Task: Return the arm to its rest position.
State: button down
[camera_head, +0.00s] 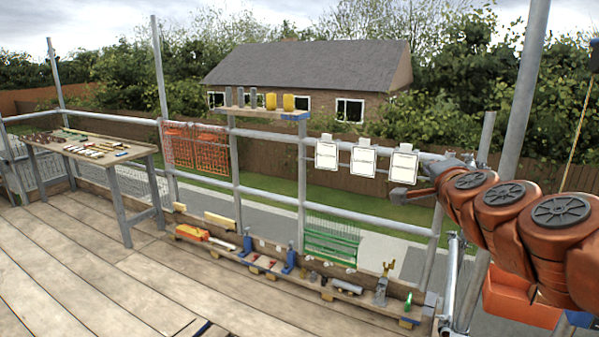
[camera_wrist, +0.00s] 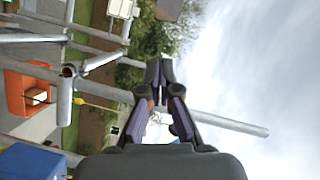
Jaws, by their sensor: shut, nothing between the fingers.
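My arm, with orange-brown joints, reaches in from the right side of the head view. Scaffold tubes and sky lie beyond the fingertips there. I cannot tell from these frames how far the gripper is from the nearest tube.
A scaffold post (camera_head: 520,90) stands close to my arm. An orange bin (camera_head: 520,300) is below the arm; the wrist view shows an orange container (camera_wrist: 22,90) and a blue one (camera_wrist: 30,163). A workbench (camera_head: 140,152) stands at left. The plank floor (camera_head: 90,270) is mostly clear.

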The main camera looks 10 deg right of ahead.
jog(key=s+a+f+n+g+y, duration=0.1)
jog(key=a+f+n+y, duration=0.35)
jog(key=a, duration=0.55)
jog(key=s+a+f+n+g+y, duration=0.3)
jog(key=s+a+f+n+g, duration=0.45)
jog(key=s+a+f, duration=0.5)
jog(key=s+d+f+n+g+h, duration=0.1)
jog(key=s+d+f+g, duration=0.1)
jog(key=s, duration=0.6)
jog(key=s+d+f+n+g+h, duration=0.1)
jog(key=s+d+f+n+g, duration=0.1)
jog(key=s+f, duration=0.4)
jog(key=s+d+f+n+g+h, duration=0.1)
jog(key=s+d+f+g+h, duration=0.1)
jog(key=s, duration=0.7)
notch_tip(320, 180, down, 3)
jog(key=d+g, duration=0.1)
jog(key=g, duration=0.2)
jog(key=shift+s+d+n+g, duration=0.3)
jog(key=shift+s+d+g, duration=0.05)
jog(key=shift+s, duration=0.05)
